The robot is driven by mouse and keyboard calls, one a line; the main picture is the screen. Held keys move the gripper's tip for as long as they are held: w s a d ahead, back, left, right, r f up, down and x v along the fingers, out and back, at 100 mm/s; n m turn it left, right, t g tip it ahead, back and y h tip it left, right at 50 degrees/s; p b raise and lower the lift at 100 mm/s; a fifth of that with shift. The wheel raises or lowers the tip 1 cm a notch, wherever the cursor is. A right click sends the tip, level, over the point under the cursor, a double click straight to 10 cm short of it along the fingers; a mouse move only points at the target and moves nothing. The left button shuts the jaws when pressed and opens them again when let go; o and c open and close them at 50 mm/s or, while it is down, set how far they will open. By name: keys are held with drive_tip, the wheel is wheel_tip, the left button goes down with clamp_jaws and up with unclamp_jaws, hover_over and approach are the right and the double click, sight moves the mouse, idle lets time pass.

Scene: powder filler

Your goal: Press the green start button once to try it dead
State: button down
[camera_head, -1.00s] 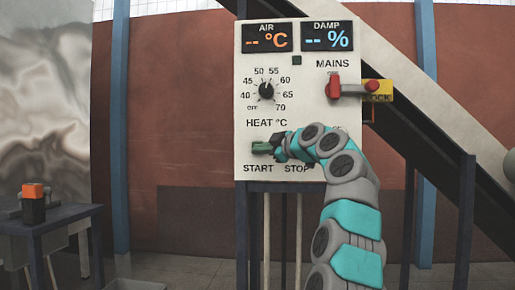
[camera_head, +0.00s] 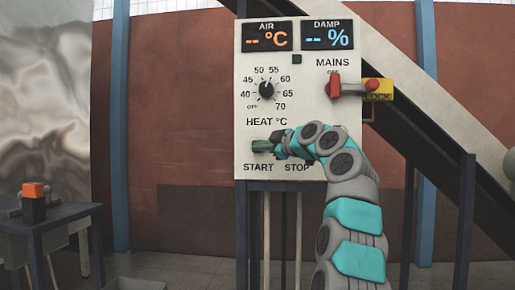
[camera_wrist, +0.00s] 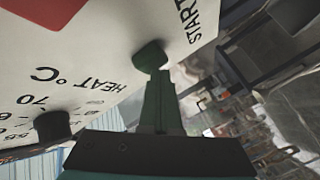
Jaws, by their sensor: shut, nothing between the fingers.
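The green start button (camera_head: 261,147) sits low on the left of the white control panel (camera_head: 247,110), above the word START. My gripper (camera_head: 277,143) reaches in from the right with its fingers at the button. In the wrist view the closed fingers (camera_wrist: 158,90) point at the dark green button head (camera_wrist: 150,54) and overlap its edge. I cannot tell whether they touch it or how far it is pushed in. The stop button is hidden behind my arm. The AIR and DAMP displays show only dashes.
A heat knob (camera_head: 266,90) is above the button. A red mains lever (camera_head: 334,87) and a yellow lock tag (camera_head: 384,90) are at the panel's right. A dark table (camera_head: 62,214) with an orange-topped block (camera_head: 33,203) stands at the left.

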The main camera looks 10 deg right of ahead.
drive_tip(key=shift+w+d+f, duration=0.1)
drive_tip(key=shift+w, duration=0.1)
idle(0.5)
drive_tip(key=shift+s+a+f+b, duration=0.1)
drive_tip(key=shift+s+a+b, duration=0.05)
drive_tip(key=shift+s+b, duration=0.4)
drive_tip(key=shift+s+a+b, duration=0.15)
drive_tip(key=shift+s+b, duration=0.25)
drive_tip(key=shift+b, duration=0.1)
drive_tip(key=shift+s, duration=0.1)
drive_tip(key=shift+s+a+b, duration=0.25)
drive_tip(key=shift+s+b, duration=0.45)
drive_tip(key=shift+s, duration=0.05)
drive_tip(key=shift+s+a+b, duration=0.25)
drive_tip(key=shift+s+b, duration=0.45)
drive_tip(key=shift+s, duration=0.1)
drive_tip(key=shift+s+a+b, duration=0.25)
drive_tip(key=shift+s+b, duration=0.45)
drive_tip(key=shift+s, duration=0.05)
drive_tip(key=shift+f, duration=0.1)
